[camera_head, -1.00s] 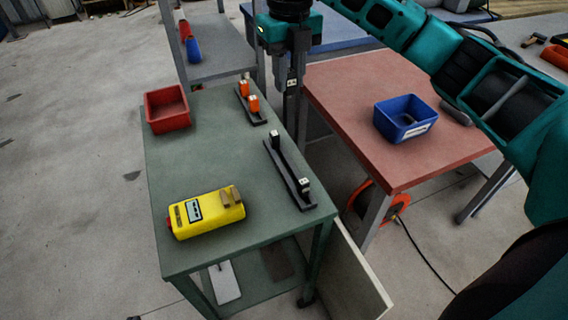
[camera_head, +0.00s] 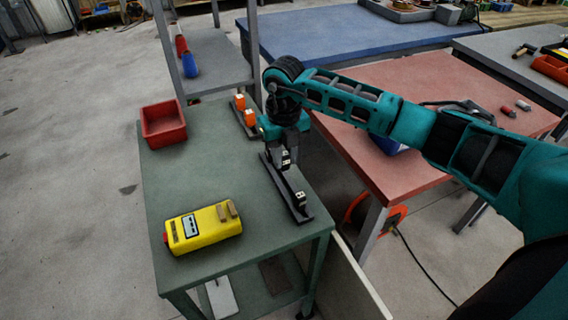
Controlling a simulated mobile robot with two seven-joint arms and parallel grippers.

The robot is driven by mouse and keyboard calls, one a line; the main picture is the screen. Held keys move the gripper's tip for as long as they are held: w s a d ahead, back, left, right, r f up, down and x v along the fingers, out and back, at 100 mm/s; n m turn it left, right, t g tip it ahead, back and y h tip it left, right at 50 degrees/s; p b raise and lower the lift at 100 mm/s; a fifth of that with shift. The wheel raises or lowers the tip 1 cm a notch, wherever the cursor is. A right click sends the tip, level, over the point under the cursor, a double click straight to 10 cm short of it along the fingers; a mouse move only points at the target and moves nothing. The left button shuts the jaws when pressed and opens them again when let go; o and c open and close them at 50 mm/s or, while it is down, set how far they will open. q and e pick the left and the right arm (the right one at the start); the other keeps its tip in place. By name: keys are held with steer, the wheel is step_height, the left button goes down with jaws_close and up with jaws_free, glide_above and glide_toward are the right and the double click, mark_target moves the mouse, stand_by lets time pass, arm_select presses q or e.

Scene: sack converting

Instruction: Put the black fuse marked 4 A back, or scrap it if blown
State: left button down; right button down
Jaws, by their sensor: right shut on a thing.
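My right gripper (camera_head: 284,160) is shut on a small black fuse (camera_head: 287,157) with a pale marking, too small to read. It is over the far end of the black holder (camera_head: 281,190) on the green table (camera_head: 220,150). I cannot tell whether the fuse touches the holder. A clip block with a pale face (camera_head: 300,199) stands at the holder's near end; the far-end block is hidden or merges with the gripper. A yellow tester (camera_head: 200,228) with two brown blocks on top lies at the near left. A red bin (camera_head: 163,124) stands at the far left. My left gripper is out of view.
A second holder with orange parts (camera_head: 245,109) stands just beyond my gripper. A blue bin (camera_head: 390,146) on the red table (camera_head: 400,180) is mostly hidden by my right arm. The middle of the green table is clear.

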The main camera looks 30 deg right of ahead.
mark_target(284, 165)
steer(key=shift+f, duration=1.55)
steer(key=shift+f, duration=0.15)
steer(key=shift+f+b, duration=0.5)
steer(key=c, duration=0.9)
jaws_free()
steer(key=shift+c, duration=0.2)
steer(key=shift+r+p, duration=0.4)
steer(key=shift+r, duration=0.15)
step_height(284, 165, up, 12)
steer(key=shift+r, duration=0.15)
